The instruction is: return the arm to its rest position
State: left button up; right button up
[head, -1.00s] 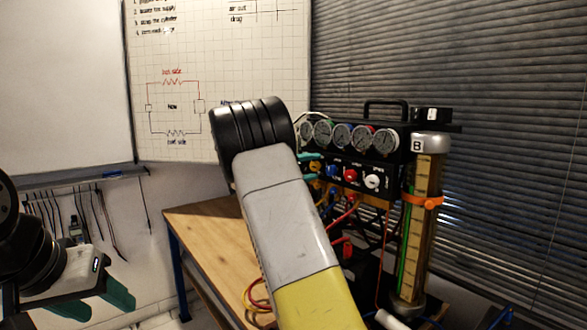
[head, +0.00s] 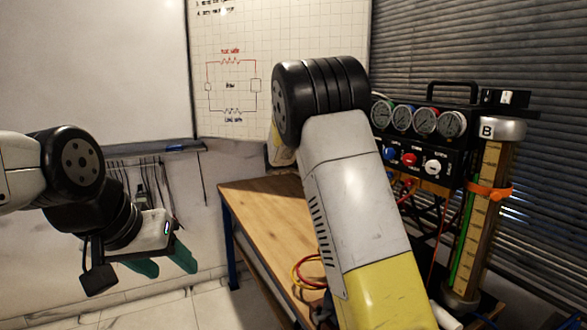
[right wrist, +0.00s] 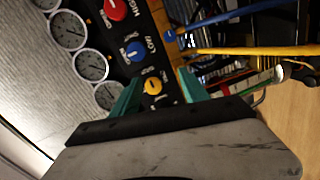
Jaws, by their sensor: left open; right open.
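My left gripper (head: 165,264) is at the left of the head view, its two teal fingers apart and empty, in front of the wall and away from the bench. My right arm (head: 350,190), with a black joint and grey and yellow links, fills the middle of the head view and hides my right gripper there. Nothing is seen held.
The gauge panel (head: 405,150) stands on the wooden bench (head: 262,215), beside a tall cylinder marked B (head: 480,215) with an orange clamp. Red and yellow hoses (head: 308,272) lie on the bench. Tools (head: 150,185) hang on the left wall. Open floor shows at lower left.

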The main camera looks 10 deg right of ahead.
jog(key=s+d+f+m+g+y, duration=0.1)
jog(key=s+f+y, duration=0.3)
jog(key=s, duration=0.4)
jog(key=s+f+g+y, duration=0.1)
jog(key=s+f+y, duration=0.3)
jog(key=s, duration=0.3)
jog(key=s+a+r+t+y, duration=0.1)
jog(key=s+a+t+y, duration=0.2)
jog(key=s+a+y, duration=0.7)
jog(key=s+a, duration=0.6)
jog(key=s, duration=0.3)
jog(key=shift+d+r, duration=0.1)
